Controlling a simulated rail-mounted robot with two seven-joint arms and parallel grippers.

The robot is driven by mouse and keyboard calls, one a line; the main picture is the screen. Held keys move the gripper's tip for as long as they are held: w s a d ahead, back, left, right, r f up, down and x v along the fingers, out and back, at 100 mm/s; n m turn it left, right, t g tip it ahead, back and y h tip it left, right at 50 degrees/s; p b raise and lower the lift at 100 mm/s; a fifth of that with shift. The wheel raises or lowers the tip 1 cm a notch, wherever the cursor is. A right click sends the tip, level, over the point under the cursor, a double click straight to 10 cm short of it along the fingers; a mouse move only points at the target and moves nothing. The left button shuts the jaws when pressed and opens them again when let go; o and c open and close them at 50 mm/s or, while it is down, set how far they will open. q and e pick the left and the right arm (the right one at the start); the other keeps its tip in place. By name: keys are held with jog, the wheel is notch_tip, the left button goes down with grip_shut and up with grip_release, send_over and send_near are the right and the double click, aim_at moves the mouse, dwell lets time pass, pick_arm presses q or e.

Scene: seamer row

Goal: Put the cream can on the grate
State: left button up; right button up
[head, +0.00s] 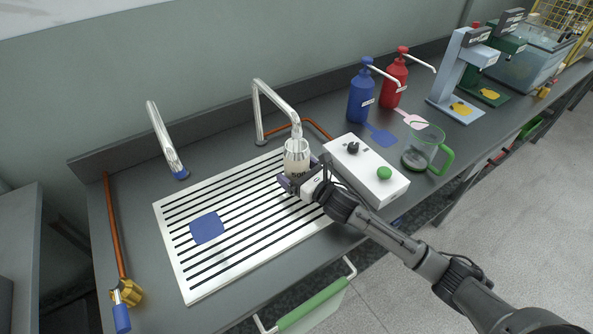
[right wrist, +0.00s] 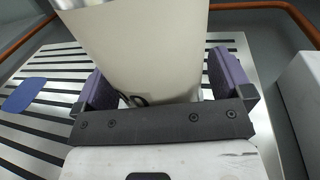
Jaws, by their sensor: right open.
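The cream can (head: 296,157) stands upright on the right part of the slotted grate (head: 180,257), under the tall curved spout. My right gripper (head: 298,184) is at the can, with its arm coming in from the lower right. In the right wrist view the can (right wrist: 145,50) stands between the two purple finger pads of the gripper (right wrist: 160,88). The jaws are open, with a finger on each side of the can. The can's base is hidden behind the gripper. My left gripper is not in view.
A blue square (head: 207,228) lies on the grate's left part. A metal spout (head: 278,104) rises behind the can. A white box with knobs (head: 366,172) stands close to its right, then a green-handled jug (head: 422,150). Blue (head: 361,97) and red (head: 394,80) pump bottles stand behind.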

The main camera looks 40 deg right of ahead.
jog(key=shift+r, duration=0.15)
jog(key=shift+s, duration=0.25)
jog(key=s, duration=0.3)
jog(key=s+p, duration=0.1)
jog(key=s, duration=0.2)
jog(key=s+d+p, duration=0.1)
jog(key=s, duration=0.2)
jog(key=shift+s, duration=1)
jog(key=shift+s+r, duration=0.1)
jog(key=shift+s, duration=0.15)
jog(key=shift+p, duration=0.35)
